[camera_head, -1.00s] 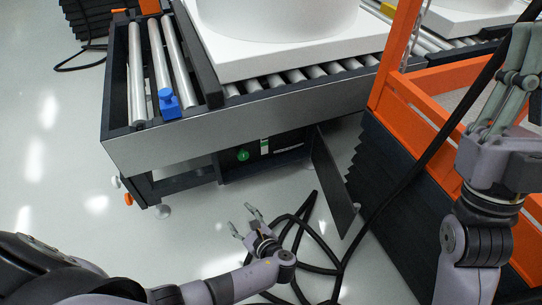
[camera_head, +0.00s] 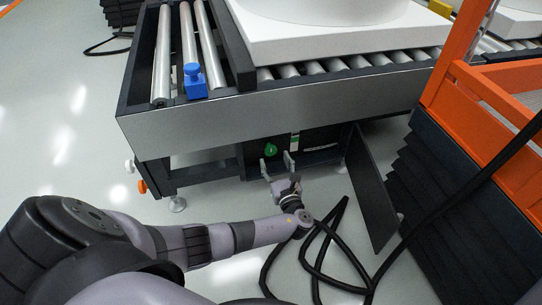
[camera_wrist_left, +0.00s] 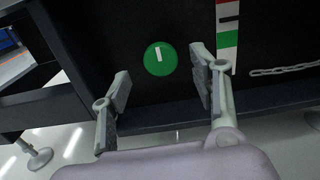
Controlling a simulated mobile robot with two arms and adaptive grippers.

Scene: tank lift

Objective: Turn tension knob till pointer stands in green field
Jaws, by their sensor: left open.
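The green round tension knob (camera_head: 271,150) sits on the dark panel under the conveyor. In the left wrist view the knob (camera_wrist_left: 159,58) has a white line, close to upright. To its right is a vertical scale (camera_wrist_left: 228,30) with red, white and green fields and dark marks; its upper part is cut off, and I cannot tell for sure which mark is the pointer. My left gripper (camera_head: 277,164) is open, just in front of and below the knob. Its fingers (camera_wrist_left: 158,92) stand apart to either side of the knob, not touching it. My right gripper is out of view.
An open dark door panel (camera_head: 372,190) hangs to the right of the knob. Black cables (camera_head: 325,235) lie on the floor. A chain (camera_wrist_left: 285,69) hangs right of the scale. An orange frame with black bellows (camera_head: 440,180) stands at the right.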

